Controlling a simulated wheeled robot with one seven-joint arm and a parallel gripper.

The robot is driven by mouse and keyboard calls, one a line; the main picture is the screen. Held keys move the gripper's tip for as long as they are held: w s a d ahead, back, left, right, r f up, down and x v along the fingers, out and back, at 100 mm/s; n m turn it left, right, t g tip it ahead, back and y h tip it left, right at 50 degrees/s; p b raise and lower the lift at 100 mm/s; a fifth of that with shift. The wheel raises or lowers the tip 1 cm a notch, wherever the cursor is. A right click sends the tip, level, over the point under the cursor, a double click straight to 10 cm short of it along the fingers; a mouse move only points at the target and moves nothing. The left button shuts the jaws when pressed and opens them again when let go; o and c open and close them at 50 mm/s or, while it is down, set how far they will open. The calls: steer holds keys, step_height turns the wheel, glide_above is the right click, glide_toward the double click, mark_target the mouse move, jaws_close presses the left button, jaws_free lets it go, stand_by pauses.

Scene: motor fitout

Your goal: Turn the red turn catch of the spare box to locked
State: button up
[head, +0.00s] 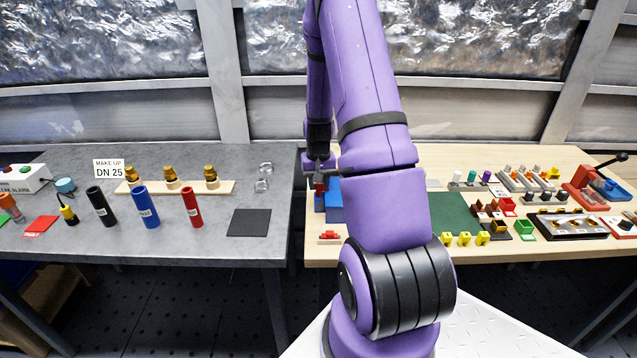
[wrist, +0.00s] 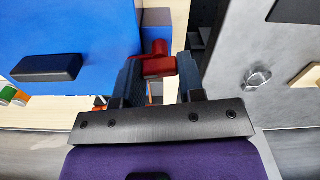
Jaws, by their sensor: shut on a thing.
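The spare box is a blue box (head: 334,212) at the left edge of the wooden table, partly hidden behind my arm. In the wrist view its blue face (wrist: 85,25) fills the upper left, with a black handle-like block (wrist: 46,67) on it. The red turn catch (wrist: 159,67) is at the side of the box, between my fingers. My gripper (wrist: 159,78) is shut on the catch, one dark finger on each side. In the head view my gripper (head: 320,176) points down at the box, and the catch is hard to make out there.
The grey table (head: 130,240) on the left bears black, blue and red cylinders, brass fittings and a dark square pad (head: 249,222). A gap separates it from the wooden table (head: 400,258). A small red part (head: 329,236) lies in front of the box. Fittings crowd the right side.

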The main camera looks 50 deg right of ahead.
steer(key=shift+m, duration=0.8)
steer(key=o, duration=0.9)
steer(key=shift+o, duration=0.2)
step_height(320, 180, up, 11)
steer(key=shift+f, duration=0.1)
